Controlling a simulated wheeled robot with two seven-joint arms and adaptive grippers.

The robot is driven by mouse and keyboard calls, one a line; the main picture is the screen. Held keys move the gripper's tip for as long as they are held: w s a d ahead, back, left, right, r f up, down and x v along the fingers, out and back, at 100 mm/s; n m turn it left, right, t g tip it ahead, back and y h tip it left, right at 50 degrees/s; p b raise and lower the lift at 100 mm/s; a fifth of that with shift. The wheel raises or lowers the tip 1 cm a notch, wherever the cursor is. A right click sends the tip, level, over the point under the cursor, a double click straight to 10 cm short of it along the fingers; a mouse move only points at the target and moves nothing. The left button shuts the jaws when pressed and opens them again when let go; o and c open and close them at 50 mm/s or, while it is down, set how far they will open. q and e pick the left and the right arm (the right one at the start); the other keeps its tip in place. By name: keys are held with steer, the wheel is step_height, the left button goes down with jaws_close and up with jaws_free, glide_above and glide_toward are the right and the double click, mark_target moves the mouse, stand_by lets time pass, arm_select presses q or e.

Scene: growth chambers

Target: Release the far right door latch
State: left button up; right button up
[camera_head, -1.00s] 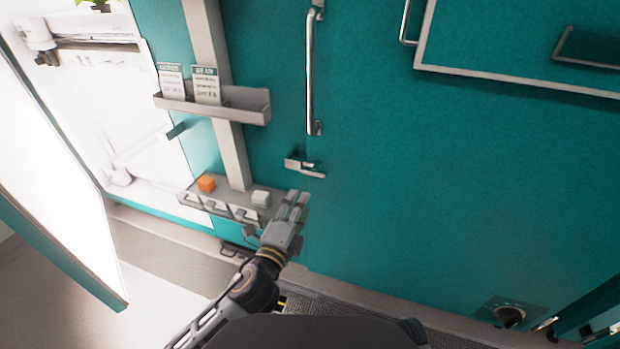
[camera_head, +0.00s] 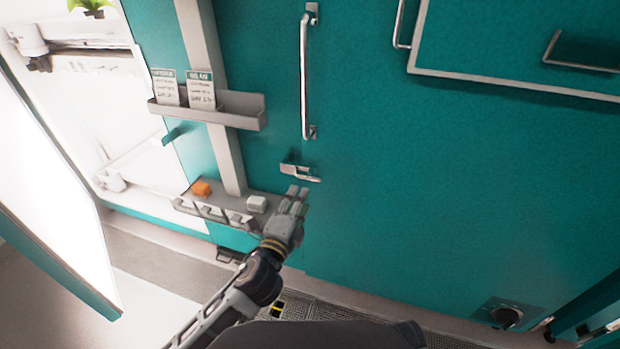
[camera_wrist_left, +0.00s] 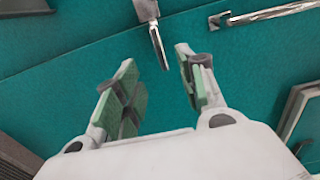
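A metal door latch (camera_head: 300,172) sits on the teal door (camera_head: 420,200), below a long vertical handle (camera_head: 306,75). My left gripper (camera_head: 297,193) is just below the latch in the head view, apart from it. In the left wrist view the gripper (camera_wrist_left: 160,85) is open, with green pads facing each other and nothing between them. The latch (camera_wrist_left: 152,30) shows there ahead of the fingertips, its lever end pointing toward the gap. The handle (camera_wrist_left: 270,13) lies to its right. My right gripper is not in view.
A small shelf with hooks (camera_head: 215,212) holds an orange block (camera_head: 201,188) and a white block (camera_head: 257,204), close left of my gripper. Above is a card tray (camera_head: 235,110). An open door (camera_head: 50,190) stands at the left. The teal surface right of the latch is clear.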

mark_target(309, 179)
arm_select(q)
steer(key=x, duration=0.5)
steer(key=shift+b+x, duration=0.35)
steer(key=shift+x, duration=2.25)
steer(key=shift+w+f, duration=0.1)
steer(key=shift+w, duration=0.05)
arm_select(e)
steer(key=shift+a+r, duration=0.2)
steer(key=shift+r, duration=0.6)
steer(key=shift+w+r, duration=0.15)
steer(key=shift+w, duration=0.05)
arm_select(q)
steer(key=shift+c, duration=1.4)
jaws_close()
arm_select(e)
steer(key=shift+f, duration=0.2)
